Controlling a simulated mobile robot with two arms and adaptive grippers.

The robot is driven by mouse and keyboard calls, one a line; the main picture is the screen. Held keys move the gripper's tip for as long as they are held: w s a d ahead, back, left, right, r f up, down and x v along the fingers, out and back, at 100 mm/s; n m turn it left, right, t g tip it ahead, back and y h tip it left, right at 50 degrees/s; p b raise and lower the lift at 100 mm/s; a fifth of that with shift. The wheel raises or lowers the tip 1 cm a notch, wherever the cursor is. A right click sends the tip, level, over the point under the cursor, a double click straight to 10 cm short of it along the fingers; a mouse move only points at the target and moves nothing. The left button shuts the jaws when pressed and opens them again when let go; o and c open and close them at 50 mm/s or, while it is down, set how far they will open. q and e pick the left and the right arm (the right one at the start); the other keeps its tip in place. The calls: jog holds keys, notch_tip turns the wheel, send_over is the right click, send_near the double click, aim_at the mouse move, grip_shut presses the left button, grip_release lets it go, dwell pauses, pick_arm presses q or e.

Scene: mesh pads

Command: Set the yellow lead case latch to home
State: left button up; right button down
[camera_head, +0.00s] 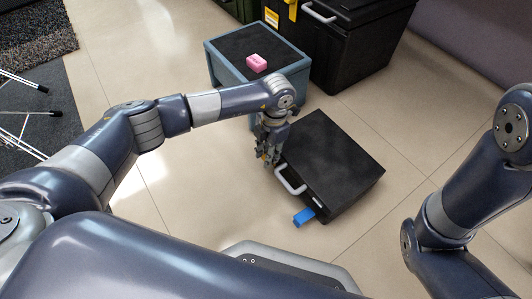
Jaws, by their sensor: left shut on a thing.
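A black case (330,160) lies on the tiled floor, with a pale grey handle (289,184) on its near left side. A blue latch (304,217) sticks out from that side, near the lower corner. My left gripper (266,156) is at the upper left corner of the case, beside the handle, pointing down. It is shut on a small yellow part, which looks like the yellow latch (264,156); the fingers hide most of it, so its exact position cannot be told. My right gripper is out of view; only its arm shows at the right.
A grey-blue stand (215,65) with a dark top holds a pink block (257,63), just behind my left wrist. A larger black box (360,45) with its own yellow latch (293,10) stands behind. Metal legs (28,113) are at the left. Floor right of the case is clear.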

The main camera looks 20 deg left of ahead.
pick_arm(q)
jog(key=o, duration=1)
jog(key=shift+r, duration=0.1)
notch_tip(320, 180, up, 12)
jog(key=w+d, duration=0.1)
jog(key=shift+w, duration=0.15)
jog(key=shift+d, duration=0.1)
